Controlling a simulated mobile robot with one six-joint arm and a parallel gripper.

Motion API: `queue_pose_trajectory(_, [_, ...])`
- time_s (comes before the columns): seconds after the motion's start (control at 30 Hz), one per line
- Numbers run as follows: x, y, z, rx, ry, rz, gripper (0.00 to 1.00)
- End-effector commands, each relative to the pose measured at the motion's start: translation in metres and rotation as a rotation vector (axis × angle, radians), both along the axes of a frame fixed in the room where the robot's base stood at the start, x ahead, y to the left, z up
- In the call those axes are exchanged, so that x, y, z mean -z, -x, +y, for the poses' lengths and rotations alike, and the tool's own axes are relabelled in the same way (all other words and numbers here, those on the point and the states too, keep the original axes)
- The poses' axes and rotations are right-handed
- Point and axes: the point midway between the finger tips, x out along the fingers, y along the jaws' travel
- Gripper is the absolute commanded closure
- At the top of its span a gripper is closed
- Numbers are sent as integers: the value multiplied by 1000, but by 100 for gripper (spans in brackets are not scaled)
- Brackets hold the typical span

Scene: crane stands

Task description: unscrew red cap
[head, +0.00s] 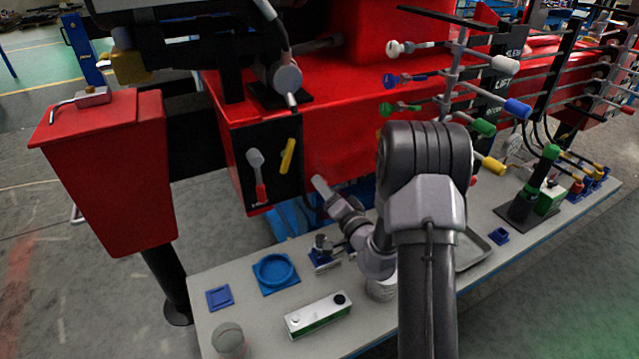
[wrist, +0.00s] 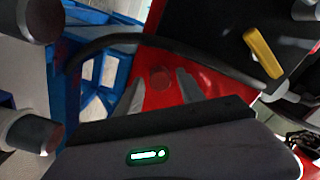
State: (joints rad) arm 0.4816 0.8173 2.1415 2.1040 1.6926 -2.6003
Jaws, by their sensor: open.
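A dull red round shape (wrist: 161,78), which looks like the red cap, shows faintly against a red surface in the wrist view. It lies beyond and between the fingers of my gripper (wrist: 160,96). The two pale fingers stand apart, with nothing seen between them. I cannot tell the distance from fingers to cap, and no contact shows. In the head view my arm bends down in front of the red machine (head: 335,135), with its wrist end low near the machine's front. The cap cannot be made out there, and the fingertips are not clear.
A black panel (head: 286,190) holds a yellow-handled tool (head: 288,156) and a red-handled one. Blue crates (wrist: 95,75) stand left in the wrist view. The table (head: 255,320) bears a blue round holder (head: 274,272) and a white-green box (head: 318,316). Coloured levers stick out at upper right.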

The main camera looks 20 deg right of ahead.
Motion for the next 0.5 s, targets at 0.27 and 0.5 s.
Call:
queue_pose_trajectory(0.27, [-1, 0, 0, 0, -52, 2, 54])
queue_pose_trajectory(0.5, [-2, 0, 0, 0, -476, 16, 54])
